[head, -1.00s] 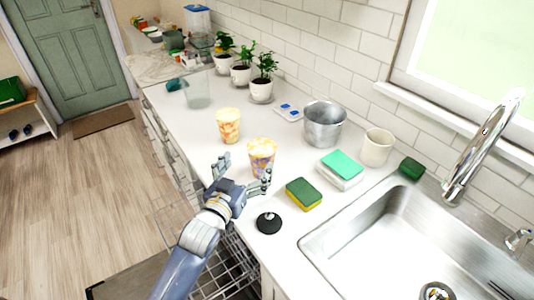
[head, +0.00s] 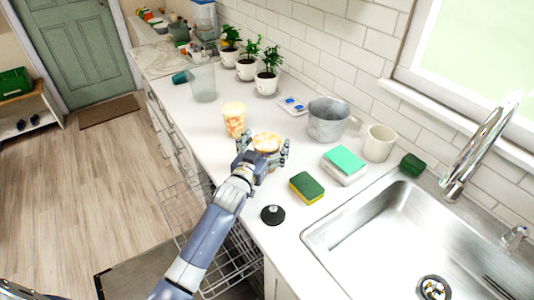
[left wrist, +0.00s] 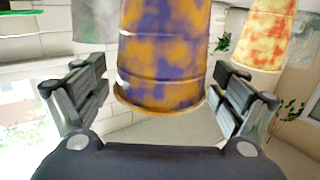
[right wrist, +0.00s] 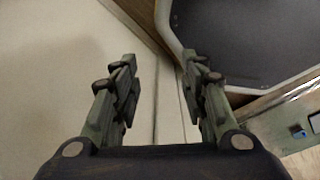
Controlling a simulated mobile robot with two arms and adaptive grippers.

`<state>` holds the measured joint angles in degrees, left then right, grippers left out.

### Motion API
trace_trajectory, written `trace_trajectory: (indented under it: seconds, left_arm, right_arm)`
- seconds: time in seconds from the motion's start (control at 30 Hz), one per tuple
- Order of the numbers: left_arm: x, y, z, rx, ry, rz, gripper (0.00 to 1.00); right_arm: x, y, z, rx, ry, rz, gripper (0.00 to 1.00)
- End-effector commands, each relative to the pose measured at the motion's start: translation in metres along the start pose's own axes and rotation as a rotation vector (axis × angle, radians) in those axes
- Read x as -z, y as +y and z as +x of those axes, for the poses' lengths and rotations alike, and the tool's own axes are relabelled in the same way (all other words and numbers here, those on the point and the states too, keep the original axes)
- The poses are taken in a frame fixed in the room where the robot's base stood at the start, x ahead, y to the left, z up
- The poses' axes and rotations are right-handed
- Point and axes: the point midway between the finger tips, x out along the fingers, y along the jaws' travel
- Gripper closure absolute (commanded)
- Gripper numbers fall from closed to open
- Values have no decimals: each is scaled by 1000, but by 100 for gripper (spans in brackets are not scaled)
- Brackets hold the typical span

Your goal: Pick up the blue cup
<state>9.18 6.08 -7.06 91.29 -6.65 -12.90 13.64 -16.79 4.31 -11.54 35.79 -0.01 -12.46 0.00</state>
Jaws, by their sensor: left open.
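The blue cup (left wrist: 165,50) has a blue and orange mottled side and stands between the open fingers of my left gripper (left wrist: 150,100) in the left wrist view. In the head view only the cup's pale top (head: 266,143) shows above my left gripper (head: 262,155), which hides the rest. I cannot tell whether the fingers touch it. A second cup, orange and yellow (head: 234,120), stands just behind and left; it also shows in the left wrist view (left wrist: 264,35). My right gripper (right wrist: 160,95) is open and empty in the right wrist view.
A metal pot (head: 328,122), a white mug (head: 379,143), a green-topped box (head: 344,161) and a sponge (head: 307,188) stand to the right. A black disc (head: 272,215) lies in front. The sink (head: 390,240) is at right. An open dishwasher rack (head: 230,262) is below the counter.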

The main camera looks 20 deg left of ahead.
Motion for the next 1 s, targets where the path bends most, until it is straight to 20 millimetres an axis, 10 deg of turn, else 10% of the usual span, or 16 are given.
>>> trace_trajectory:
  seconds: [0.3,0.5,1.0]
  left_arm:
    - [0,0,3,0,0,0,13]
    - [0,0,3,0,0,0,47]
    - [3,0,3,0,1,0,49]
  right_arm:
    - [-13,2,-1,-2,-20,-1,60]
    - [-14,4,-1,-4,-21,-1,60]
    - [-11,5,0,-5,-16,0,60]
